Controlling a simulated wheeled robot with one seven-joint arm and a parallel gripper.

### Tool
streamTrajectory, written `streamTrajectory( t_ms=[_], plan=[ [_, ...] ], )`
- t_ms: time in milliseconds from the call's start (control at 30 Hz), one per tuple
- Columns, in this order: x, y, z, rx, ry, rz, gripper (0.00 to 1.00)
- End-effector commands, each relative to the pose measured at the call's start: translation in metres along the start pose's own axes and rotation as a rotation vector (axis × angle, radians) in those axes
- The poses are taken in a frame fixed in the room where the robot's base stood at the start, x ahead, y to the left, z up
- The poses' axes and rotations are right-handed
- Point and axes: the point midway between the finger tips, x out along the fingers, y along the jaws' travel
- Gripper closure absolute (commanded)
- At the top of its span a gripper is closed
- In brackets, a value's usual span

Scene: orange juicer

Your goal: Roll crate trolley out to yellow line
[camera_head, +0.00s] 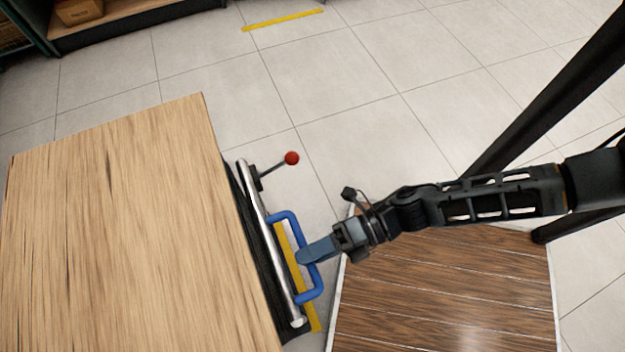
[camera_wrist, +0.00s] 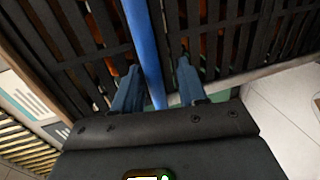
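My gripper (camera_head: 303,257) is at the blue handle. In the wrist view the blue bar (camera_wrist: 143,45) runs between my two fingers, with a visible gap to the right finger. One yellow line (camera_head: 283,20) lies on the floor at the far top; a yellow strip (camera_head: 295,275) also shows beside the trolley.
The wooden counter (camera_head: 110,220) covers the left and hides most of the trolley. A red-knobbed lever (camera_head: 291,158) sticks out beside the bar. A dark brown plank surface (camera_head: 450,290) stands at lower right. Tiled floor (camera_head: 330,70) is clear above; a shelf (camera_head: 130,22) is at top left.

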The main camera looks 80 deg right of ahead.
Motion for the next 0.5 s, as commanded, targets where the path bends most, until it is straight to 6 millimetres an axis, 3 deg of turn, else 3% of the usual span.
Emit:
streamTrajectory(
  t_ms=[267,500],
  plan=[
    [-0.003,0.002,0.000,0.001,0.002,0.004,0.59],
    [-0.038,0.001,0.000,0.001,0.000,0.001,0.59]
  ],
)
